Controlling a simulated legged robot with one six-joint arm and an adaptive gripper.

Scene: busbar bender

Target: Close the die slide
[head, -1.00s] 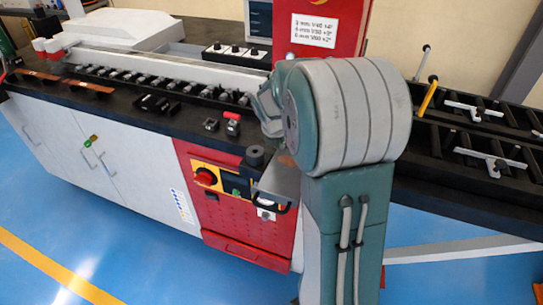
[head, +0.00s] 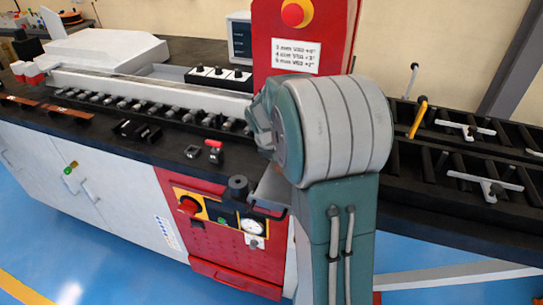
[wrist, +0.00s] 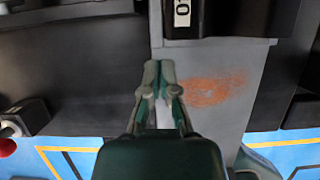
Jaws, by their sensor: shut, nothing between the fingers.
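My gripper (wrist: 160,75) shows in the wrist view with its two green-grey fingers together and nothing between them. Its tips are over a grey metal plate (wrist: 215,115) with an orange-brown smear. A dark block (wrist: 235,18) with a white "0" label lies just beyond the tips, to the right. I cannot tell whether the fingers touch the plate. In the head view my arm hides the gripper and part of the bender behind its red front panel (head: 205,235). I cannot tell for sure which part is the die slide.
A red column (head: 340,35) with a white sign stands behind my arm. A row of dark-and-silver pieces (head: 150,107) runs along the bench. A black roller rack (head: 470,160) is at right. A red knob (head: 188,205) and a gauge (head: 251,226) are on the front panel. Blue floor lies in front.

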